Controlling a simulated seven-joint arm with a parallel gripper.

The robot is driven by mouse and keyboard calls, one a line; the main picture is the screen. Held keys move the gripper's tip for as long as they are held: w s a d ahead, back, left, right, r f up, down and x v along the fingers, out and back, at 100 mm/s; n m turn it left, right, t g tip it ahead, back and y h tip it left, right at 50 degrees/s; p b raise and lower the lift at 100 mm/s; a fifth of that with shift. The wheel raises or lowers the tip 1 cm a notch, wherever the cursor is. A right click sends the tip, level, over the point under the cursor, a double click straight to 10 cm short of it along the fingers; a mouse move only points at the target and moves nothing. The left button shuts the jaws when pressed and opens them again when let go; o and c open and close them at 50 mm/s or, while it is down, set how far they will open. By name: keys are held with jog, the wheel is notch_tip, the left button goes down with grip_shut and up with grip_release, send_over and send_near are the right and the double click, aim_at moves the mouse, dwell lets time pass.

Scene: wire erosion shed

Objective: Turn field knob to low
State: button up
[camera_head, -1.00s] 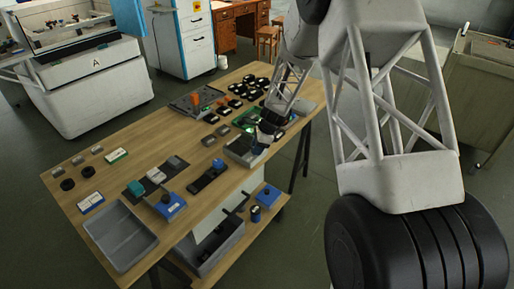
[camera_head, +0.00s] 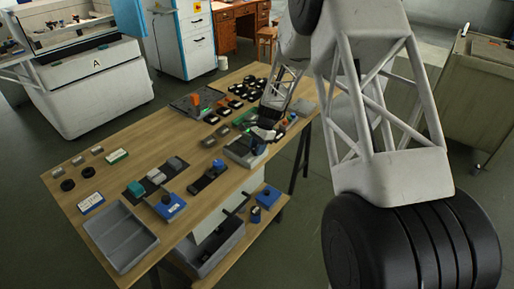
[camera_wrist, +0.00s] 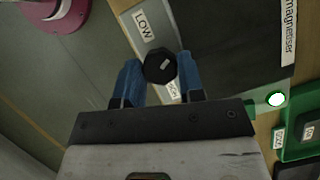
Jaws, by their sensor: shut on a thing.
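The field knob (camera_wrist: 159,65) is a small black many-sided knob with a pale mark on its top, seen in the wrist view. It sits on a pale strip of the dark-topped demagnetiser. My gripper (camera_wrist: 158,75) has its two blue fingers on either side of the knob and is shut on it. The LOW label (camera_wrist: 142,25) lies beyond the knob, up and left. A second label (camera_wrist: 174,91) lies between the fingers and is partly hidden. In the head view, my gripper (camera_head: 262,133) is over the grey unit (camera_head: 243,152), and the knob cannot be made out.
A magenta round thing (camera_wrist: 57,12) is at the upper left of the wrist view. The wooden bench (camera_head: 130,185) holds several black parts (camera_head: 245,90) and a grey tray (camera_head: 120,238).

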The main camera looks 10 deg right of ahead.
jog(key=o, duration=0.9)
jog(key=m+t, duration=0.1)
jog(key=m, duration=0.2)
jog(key=m+t, duration=0.1)
jog(key=m, duration=0.1)
jog(key=shift+s+d+m+y, duration=0.1)
jog(key=shift+s+m+y, duration=0.05)
jog(key=shift+m+y, duration=0.2)
jog(key=m+t, duration=0.2)
jog(key=m, duration=0.3)
jog(key=shift+s, duration=0.15)
jog(key=v, duration=0.8)
jog(key=shift+s+d+r+n+g+h, duration=0.1)
jog(key=shift+s+d+r+n+h, duration=0.15)
jog(key=shift+s+r+n, duration=2.15)
jog(key=shift+s+d+r+n+g+h, duration=0.25)
jog(key=shift+s+r+n, duration=1.2)
jog(key=shift+s+r, duration=1.85)
jog(key=shift+s+d+r+n+t+h, duration=0.15)
jog(key=shift+s+r+n+h, duration=0.2)
jog(key=shift+s+r+n, duration=2.05)
